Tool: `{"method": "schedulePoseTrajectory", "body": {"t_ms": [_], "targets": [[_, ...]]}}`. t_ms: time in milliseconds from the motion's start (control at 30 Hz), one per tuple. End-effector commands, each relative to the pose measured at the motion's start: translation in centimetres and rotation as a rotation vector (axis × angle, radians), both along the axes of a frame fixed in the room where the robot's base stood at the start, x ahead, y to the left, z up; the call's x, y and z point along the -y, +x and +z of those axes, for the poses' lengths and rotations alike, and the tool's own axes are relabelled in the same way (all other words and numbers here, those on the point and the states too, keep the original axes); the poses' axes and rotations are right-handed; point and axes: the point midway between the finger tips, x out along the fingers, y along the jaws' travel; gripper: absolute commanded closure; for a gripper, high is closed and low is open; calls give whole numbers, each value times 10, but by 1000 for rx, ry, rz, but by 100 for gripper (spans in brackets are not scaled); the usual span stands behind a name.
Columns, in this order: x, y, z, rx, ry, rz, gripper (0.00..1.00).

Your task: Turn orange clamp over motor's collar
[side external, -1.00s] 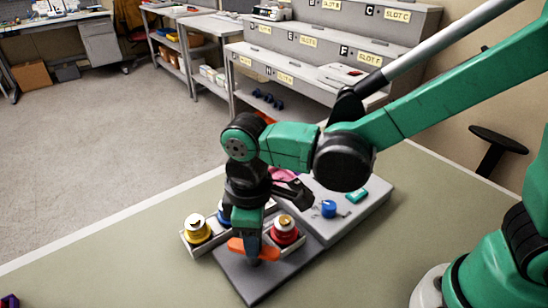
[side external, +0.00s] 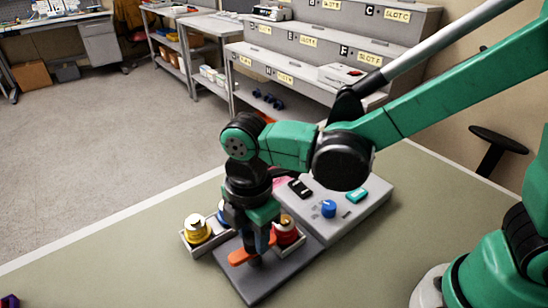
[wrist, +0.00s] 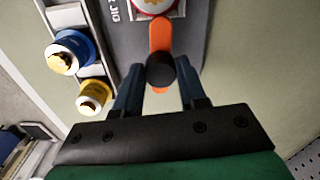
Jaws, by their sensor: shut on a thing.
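The orange clamp (side external: 239,257) lies low over the dark grey plate (side external: 262,285), under my gripper. In the wrist view the clamp (wrist: 160,36) runs from a black round knob (wrist: 160,71) up towards a red and white round part (wrist: 153,5). My gripper (side external: 254,258) points down, with its two blue fingers on either side of the knob end in the wrist view (wrist: 160,90). It is shut on the clamp at this end; the exact contact is partly hidden. The red part (side external: 287,233) stands just behind and right of the fingers. I cannot tell which part is the motor's collar.
A yellow spool (side external: 197,230) and a blue one (wrist: 73,50) stand in a grey tray to the left. A grey box (side external: 335,225) with a blue knob (side external: 329,208) and a teal button (side external: 356,195) lies to the right.

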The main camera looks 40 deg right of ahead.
Motion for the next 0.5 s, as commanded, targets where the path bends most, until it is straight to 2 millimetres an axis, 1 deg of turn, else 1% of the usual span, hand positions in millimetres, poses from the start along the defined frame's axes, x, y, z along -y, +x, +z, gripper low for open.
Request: {"method": "schedulePoseTrajectory", "body": {"t_ms": [200, 500], "targets": [[0, 0, 0, 1, 1, 72, 100], [-1, 0, 0, 1, 2, 100, 100]]}}
